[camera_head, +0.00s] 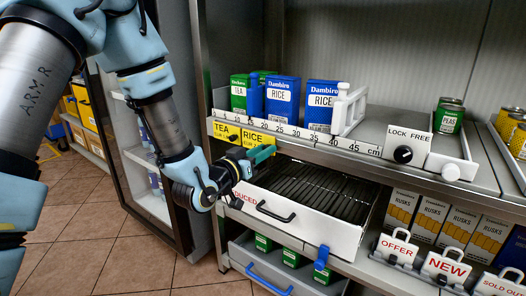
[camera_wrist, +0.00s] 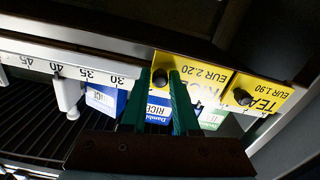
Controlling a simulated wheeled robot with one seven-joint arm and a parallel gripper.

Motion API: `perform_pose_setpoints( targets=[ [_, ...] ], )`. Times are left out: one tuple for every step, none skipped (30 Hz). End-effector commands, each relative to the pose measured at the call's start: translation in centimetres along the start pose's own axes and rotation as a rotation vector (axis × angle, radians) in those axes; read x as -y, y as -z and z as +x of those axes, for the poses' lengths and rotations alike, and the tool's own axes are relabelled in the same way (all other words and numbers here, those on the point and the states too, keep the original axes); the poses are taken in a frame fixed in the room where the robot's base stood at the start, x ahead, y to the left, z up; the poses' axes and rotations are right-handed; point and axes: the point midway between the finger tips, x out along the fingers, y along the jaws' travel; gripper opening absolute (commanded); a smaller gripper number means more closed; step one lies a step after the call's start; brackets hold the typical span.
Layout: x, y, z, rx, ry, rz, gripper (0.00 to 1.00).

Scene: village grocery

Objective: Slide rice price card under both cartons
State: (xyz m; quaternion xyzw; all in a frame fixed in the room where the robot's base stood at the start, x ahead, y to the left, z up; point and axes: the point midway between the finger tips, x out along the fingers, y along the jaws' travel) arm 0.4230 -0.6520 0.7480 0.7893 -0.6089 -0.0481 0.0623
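The yellow rice price card (camera_head: 258,140) hangs on the shelf's front rail; in the wrist view the card (camera_wrist: 195,70) reads EUR 2.20, upside down, with a black knob (camera_wrist: 160,77). Two blue rice cartons, the left one (camera_head: 281,100) and the right one (camera_head: 321,101), stand apart on the shelf, right of the card. My gripper (camera_head: 265,153) is at the rail below the card. In the wrist view, the green fingertips of my gripper (camera_wrist: 160,74) are on either side of the knob, with narrow gaps; contact is unclear.
The yellow tea card (camera_head: 226,132) is left of the rice card, below a green tea carton (camera_head: 239,95). A numbered scale (camera_head: 300,131) runs along the rail. A white divider (camera_head: 346,109) stands right of the cartons. An open drawer (camera_head: 305,221) lies below.

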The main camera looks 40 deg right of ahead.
Motion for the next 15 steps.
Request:
perform_pose_setpoints(
  targets=[
    [0.00, 0.00, -0.01, 0.000, 0.000, 0.000, 0.22],
    [0.00, 0.00, -0.01, 0.000, 0.000, 0.000, 0.19],
    [0.00, 0.00, -0.01, 0.000, 0.000, 0.000, 0.14],
    [0.01, 0.01, -0.01, 0.000, 0.000, 0.000, 0.11],
    [0.01, 0.01, -0.01, 0.000, 0.000, 0.000, 0.07],
    [0.01, 0.01, -0.01, 0.000, 0.000, 0.000, 0.03],
    [0.01, 0.01, -0.01, 0.000, 0.000, 0.000, 0.00],
    [0.01, 0.01, -0.01, 0.000, 0.000, 0.000, 0.00],
    [0.01, 0.01, -0.01, 0.000, 0.000, 0.000, 0.00],
    [0.01, 0.01, -0.02, 0.000, 0.000, 0.000, 0.00],
    [0.01, 0.01, -0.02, 0.000, 0.000, 0.000, 0.00],
    [0.01, 0.01, -0.02, 0.000, 0.000, 0.000, 0.00],
    [0.01, 0.01, -0.02, 0.000, 0.000, 0.000, 0.00],
    [0.01, 0.01, -0.02, 0.000, 0.000, 0.000, 0.00],
    [0.01, 0.01, -0.02, 0.000, 0.000, 0.000, 0.00]
  ],
)
